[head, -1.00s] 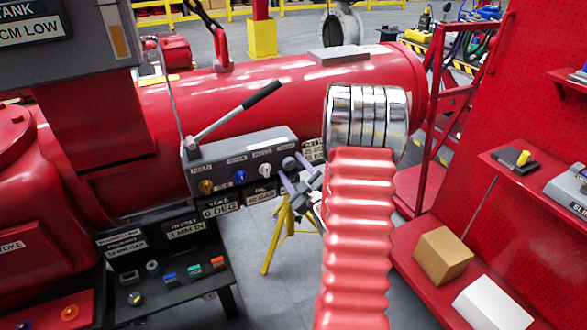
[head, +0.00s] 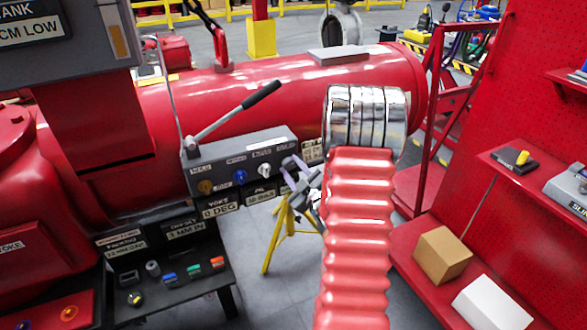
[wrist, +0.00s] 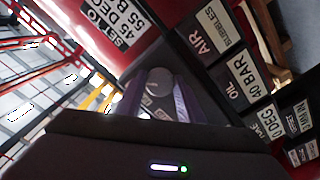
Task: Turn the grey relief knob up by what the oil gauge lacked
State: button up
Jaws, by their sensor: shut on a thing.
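The control panel (head: 215,160) carries a row of coloured knobs below a long lever. At its right end my gripper (head: 291,166) is shut on the grey relief knob, which the fingers mostly hide in the head view. In the wrist view the round grey knob (wrist: 159,79) sits between the two purple-grey fingers of my gripper (wrist: 159,88). The oil readout (wrist: 243,72) reads 40 BAR. A placard (wrist: 112,22) reads SET TO 45 DEG, 55 BAR.
The white knob (head: 265,169) and blue knob (head: 240,177) are close to the left of my gripper. The lever (head: 235,110) rises above the panel. A yellow stand (head: 275,235) is below. Red shelves (head: 500,250) stand at the right.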

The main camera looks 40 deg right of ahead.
jog(key=shift+m, duration=0.5)
jog(key=m, duration=0.6)
jog(key=shift+a, duration=0.15)
jog(key=m, duration=0.3)
jog(key=shift+m, duration=2.4)
jog(key=o, duration=1.1)
jog(key=shift+c, duration=0.2)
jog(key=shift+s, duration=0.1)
jog(key=v, duration=1.3)
jog(key=shift+s, duration=0.25)
